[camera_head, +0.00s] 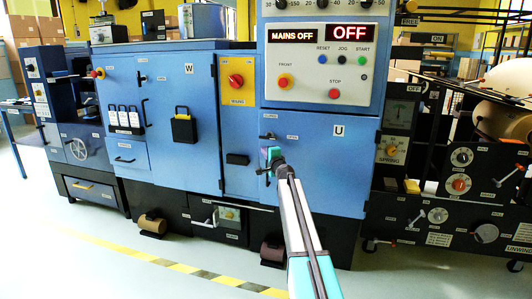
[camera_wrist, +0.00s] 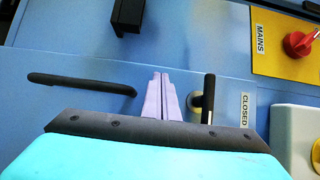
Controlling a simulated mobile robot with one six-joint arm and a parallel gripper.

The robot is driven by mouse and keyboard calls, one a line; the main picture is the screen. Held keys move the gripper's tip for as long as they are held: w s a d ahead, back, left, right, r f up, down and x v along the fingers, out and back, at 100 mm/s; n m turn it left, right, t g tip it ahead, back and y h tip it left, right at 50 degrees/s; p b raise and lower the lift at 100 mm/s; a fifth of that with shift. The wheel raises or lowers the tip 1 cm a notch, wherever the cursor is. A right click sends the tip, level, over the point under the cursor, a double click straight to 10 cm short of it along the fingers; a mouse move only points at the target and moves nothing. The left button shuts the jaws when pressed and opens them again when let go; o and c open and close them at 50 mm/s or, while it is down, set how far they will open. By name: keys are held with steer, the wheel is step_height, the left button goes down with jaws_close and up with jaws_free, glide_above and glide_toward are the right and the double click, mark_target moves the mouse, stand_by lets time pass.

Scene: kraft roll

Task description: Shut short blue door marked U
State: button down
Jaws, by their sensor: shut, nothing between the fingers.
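The short blue door marked U (camera_head: 325,175) is at the lower right of the blue machine in the head view. It looks flush or nearly flush with the front; I cannot tell if a small gap remains. Its black bar handle (camera_wrist: 80,85) is left of my fingers in the wrist view. A black latch lever (camera_wrist: 208,98) on a pale hub is just right of them, beside a CLOSED label (camera_wrist: 244,110); it also shows in the head view (camera_head: 267,137). My gripper (camera_head: 274,156) is shut and empty, with lilac fingers (camera_wrist: 160,97) between handle and lever. Contact is unclear.
The yellow MAINS panel (camera_head: 237,82) with a red knob is up and left of the door. A black pull (camera_head: 237,159) sits on the neighbouring narrow panel. Brown rolls (camera_head: 272,252) lie at the machine's foot. The floor in front is clear, with a striped line.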

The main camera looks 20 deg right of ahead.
steer(key=s+a+p, duration=0.1)
steer(key=s+a, duration=0.8)
steer(key=s, duration=0.1)
steer(key=shift+s, duration=0.35)
stand_by(0.3)
stand_by(0.5)
